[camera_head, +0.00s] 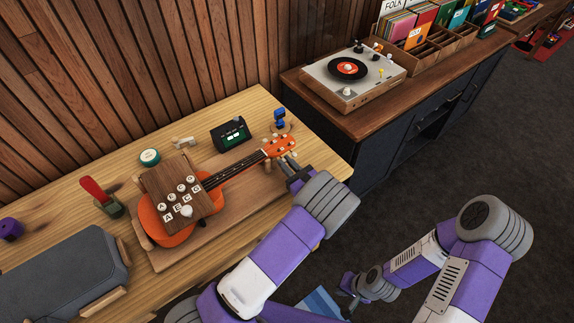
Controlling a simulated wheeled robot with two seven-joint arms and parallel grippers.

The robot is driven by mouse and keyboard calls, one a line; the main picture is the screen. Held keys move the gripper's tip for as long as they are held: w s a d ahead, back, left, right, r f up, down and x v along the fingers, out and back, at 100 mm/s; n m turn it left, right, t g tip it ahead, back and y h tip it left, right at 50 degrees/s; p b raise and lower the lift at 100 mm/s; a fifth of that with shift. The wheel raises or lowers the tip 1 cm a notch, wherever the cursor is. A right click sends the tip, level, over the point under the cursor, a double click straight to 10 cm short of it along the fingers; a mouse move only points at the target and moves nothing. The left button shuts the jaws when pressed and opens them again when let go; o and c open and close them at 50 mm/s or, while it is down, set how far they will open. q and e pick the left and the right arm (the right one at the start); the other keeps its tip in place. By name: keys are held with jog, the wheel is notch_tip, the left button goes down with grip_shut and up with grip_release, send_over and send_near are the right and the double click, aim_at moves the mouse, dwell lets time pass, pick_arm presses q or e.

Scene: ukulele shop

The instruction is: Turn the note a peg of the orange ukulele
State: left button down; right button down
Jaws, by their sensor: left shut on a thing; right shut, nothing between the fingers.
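The orange ukulele (153,222) lies on a wooden board on the workbench, its neck pointing up and to the right. Its orange headstock (280,146) has pale pegs along both sides. My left gripper (286,163) is at the near side of the headstock, shut on a peg there; the fingers hide it and I cannot tell which note it is. My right gripper (346,287) is shut and empty, low over the floor, away from the bench. A wooden block (160,183) with lettered white knobs covers part of the ukulele's body.
A black tuner (230,134) with a green display stands behind the neck. A blue item (279,118) stands near the headstock. A grey case (62,275) fills the bench's near left. A turntable (352,78) and record crates occupy the dark cabinet.

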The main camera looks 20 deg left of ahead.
pick_arm(q)
jog(key=n+b, duration=0.2)
jog(key=n, duration=0.1)
jog(key=n+b, duration=0.2)
jog(key=n, duration=0.1)
jog(key=shift+w+d+f+n+b, duration=0.1)
jog(key=shift+d+f+n+b, duration=0.05)
jog(key=shift+n+b, duration=0.2)
jog(key=n+b, duration=0.3)
jog(key=n, duration=0.1)
jog(key=shift+r+n+b, duration=0.2)
jog(key=shift+n+b, duration=0.75)
jog(key=shift+n, duration=0.1)
jog(key=c, duration=1.3)
grip_release()
jog(key=shift+r, duration=0.1)
